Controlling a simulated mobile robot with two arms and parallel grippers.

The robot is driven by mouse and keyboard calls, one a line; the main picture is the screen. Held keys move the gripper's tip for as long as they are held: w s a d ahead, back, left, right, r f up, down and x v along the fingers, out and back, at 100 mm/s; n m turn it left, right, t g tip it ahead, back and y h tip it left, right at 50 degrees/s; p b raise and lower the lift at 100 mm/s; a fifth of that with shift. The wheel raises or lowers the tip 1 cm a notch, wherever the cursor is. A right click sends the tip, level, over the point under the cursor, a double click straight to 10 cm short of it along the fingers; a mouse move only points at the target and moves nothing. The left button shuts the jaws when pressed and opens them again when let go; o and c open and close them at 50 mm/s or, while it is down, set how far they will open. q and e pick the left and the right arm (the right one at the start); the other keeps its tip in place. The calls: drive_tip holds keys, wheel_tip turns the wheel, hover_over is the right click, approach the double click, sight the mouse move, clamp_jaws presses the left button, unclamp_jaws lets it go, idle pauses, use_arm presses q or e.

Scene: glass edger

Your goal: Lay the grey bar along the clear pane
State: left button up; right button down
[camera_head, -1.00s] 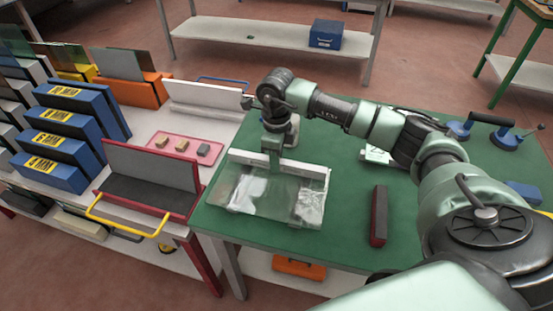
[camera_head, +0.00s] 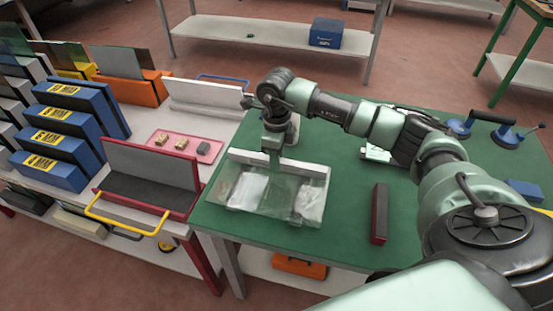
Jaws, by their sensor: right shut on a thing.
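The clear pane (camera_head: 252,207) lies flat on the green table, with pale patches showing under or through it. A pale grey bar (camera_head: 308,171) runs along the pane's far edge, roughly in line with it. I cannot tell whether it touches the pane. My right gripper (camera_head: 274,171) reaches down from above and is shut on the bar near its middle. The fingertips are small and partly hidden by the wrist. My left gripper is out of view.
A red-sided dark block (camera_head: 380,214) lies right of the pane, on the otherwise clear front of the green table (camera_head: 345,225). A pink tray (camera_head: 205,157) with small blocks and a rack with a yellow handle (camera_head: 125,221) stand left. Blue suction cups (camera_head: 503,138) lie at the back right.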

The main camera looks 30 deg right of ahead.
drive_tip(key=c, duration=1.2)
unclamp_jaws()
drive_tip(key=shift+r+b, duration=0.6)
drive_tip(key=shift+r, duration=3.35)
drive_tip(key=shift+f, duration=0.1)
